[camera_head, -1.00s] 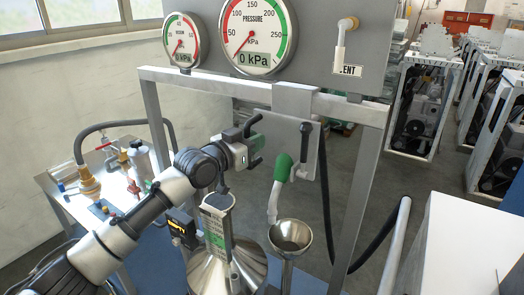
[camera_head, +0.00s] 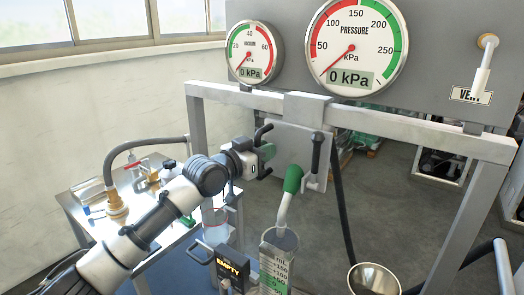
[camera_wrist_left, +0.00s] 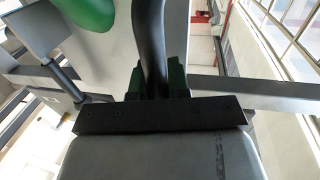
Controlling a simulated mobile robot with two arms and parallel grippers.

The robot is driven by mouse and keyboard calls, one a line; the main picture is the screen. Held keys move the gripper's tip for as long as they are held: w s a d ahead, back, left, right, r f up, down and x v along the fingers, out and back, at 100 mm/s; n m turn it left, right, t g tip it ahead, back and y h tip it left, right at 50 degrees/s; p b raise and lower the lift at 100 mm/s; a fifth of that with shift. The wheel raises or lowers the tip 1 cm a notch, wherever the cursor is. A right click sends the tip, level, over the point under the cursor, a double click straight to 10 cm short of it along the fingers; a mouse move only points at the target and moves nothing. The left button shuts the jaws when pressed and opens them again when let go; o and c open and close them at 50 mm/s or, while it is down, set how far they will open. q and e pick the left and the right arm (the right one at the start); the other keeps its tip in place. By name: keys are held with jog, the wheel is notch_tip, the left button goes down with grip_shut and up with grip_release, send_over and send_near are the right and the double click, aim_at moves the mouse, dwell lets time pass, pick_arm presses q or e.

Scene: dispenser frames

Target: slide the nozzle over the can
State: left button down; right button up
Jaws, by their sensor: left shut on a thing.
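The nozzle (camera_head: 293,180) has a green body and a pale bent spout. It hangs in front of a grey sliding plate (camera_head: 296,140) on the rail. The can's graduated neck (camera_head: 278,262) stands below, and the spout's end appears in line with its open mouth; the exact gap is hard to judge. My left gripper (camera_head: 264,152) is at the plate's left side, shut on a black handle. The left wrist view shows the handle (camera_wrist_left: 150,45) between the green fingers, with the green nozzle body (camera_wrist_left: 88,10) above left. The can's lower body is out of frame. My right gripper is not seen.
The rail (camera_head: 400,122) runs across under two gauges. A side table (camera_head: 140,195) with fittings stands at left. A black hose hangs behind the plate.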

pick_arm(q)
jog(key=c, duration=1.1)
grip_release()
jog(key=shift+s+a+f, duration=0.1)
jog(key=shift+s+a, duration=0.1)
jog(key=shift+a, duration=0.05)
jog(key=b+v, duration=0.3)
jog(key=v, duration=0.7)
jog(key=shift+b, duration=0.3)
